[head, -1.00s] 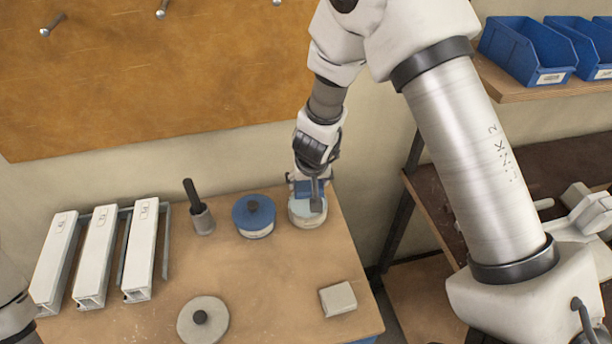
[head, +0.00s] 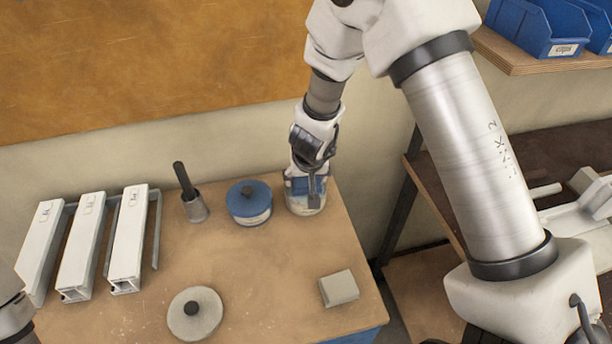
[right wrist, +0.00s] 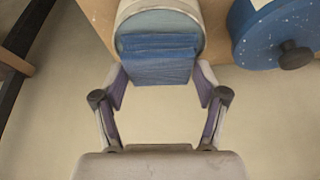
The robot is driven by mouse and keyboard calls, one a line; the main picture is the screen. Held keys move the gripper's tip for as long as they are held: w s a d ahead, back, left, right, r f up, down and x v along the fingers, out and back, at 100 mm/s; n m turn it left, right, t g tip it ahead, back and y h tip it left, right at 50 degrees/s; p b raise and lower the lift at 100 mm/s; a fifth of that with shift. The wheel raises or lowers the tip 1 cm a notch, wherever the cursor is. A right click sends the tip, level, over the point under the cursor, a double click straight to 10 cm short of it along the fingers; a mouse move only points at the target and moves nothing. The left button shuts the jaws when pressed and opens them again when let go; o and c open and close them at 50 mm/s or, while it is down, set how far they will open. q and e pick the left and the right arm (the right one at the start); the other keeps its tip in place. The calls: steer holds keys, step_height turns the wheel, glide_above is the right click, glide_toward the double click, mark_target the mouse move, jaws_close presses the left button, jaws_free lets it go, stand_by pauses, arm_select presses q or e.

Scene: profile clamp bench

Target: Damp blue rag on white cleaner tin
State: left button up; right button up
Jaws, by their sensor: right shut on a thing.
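The white cleaner tin (head: 308,208) stands upright near the bench's back right corner. Its round pale top (right wrist: 162,24) shows in the right wrist view. My right gripper (head: 309,186) is shut on the folded blue rag (right wrist: 158,62) and points down at the tin. In the right wrist view the rag lies between the two fingertips and overlaps the tin's top. I cannot tell whether the rag touches the tin. In the head view the gripper hides much of the rag. My left gripper is out of view.
A blue-lidded tin (head: 249,204) stands close left of the white tin, with a grey cup holding a dark handle (head: 195,207) beyond it. White profiles (head: 86,245) lie at the left. A knobbed disc (head: 195,314) and a grey block (head: 339,288) lie in front. The bench middle is clear.

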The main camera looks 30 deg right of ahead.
steer(key=shift+f+b, duration=0.5)
steer(key=shift+f, duration=0.1)
stand_by(0.4)
stand_by(1.0)
step_height(320, 180, up, 7)
steer(key=p, duration=0.8)
steer(key=shift+r, duration=0.1)
